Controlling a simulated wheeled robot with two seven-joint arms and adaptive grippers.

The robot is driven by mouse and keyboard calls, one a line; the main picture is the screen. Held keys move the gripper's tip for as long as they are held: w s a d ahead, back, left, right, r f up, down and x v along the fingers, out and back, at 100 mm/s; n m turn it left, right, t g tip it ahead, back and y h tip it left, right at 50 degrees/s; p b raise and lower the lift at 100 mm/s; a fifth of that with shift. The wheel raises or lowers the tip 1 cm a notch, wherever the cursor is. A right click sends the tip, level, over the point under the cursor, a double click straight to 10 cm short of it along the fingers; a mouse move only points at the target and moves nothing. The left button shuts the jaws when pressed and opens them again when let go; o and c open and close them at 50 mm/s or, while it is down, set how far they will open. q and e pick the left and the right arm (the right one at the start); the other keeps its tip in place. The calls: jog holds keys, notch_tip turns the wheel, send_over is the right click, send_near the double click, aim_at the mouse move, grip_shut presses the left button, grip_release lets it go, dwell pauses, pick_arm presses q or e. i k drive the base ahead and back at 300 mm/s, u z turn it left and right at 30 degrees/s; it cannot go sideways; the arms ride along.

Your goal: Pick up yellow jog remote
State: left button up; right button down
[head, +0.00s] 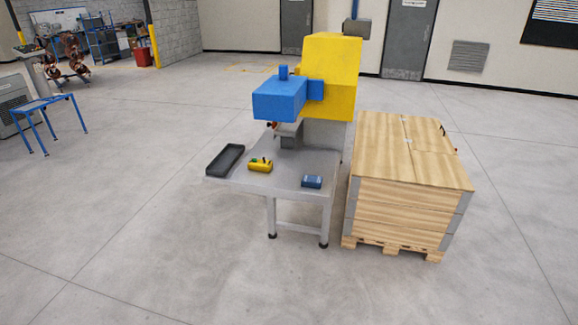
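The yellow jog remote (260,166) lies on the grey metal table (285,184), left of the middle of its top. It has small dark and green parts on its upper face. It sits between a black tray on its left and a small blue box on its right. Neither of my grippers shows in the head view. The table stands some way off across open floor.
The black tray (225,160) and blue box (312,182) share the table. A blue and yellow machine (330,80) rises behind it. A wooden crate (410,190) on a pallet stands close on the right. The floor (170,250) in front and left is clear.

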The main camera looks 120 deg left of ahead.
aim_at(259, 165)
jog(key=u, duration=3.65)
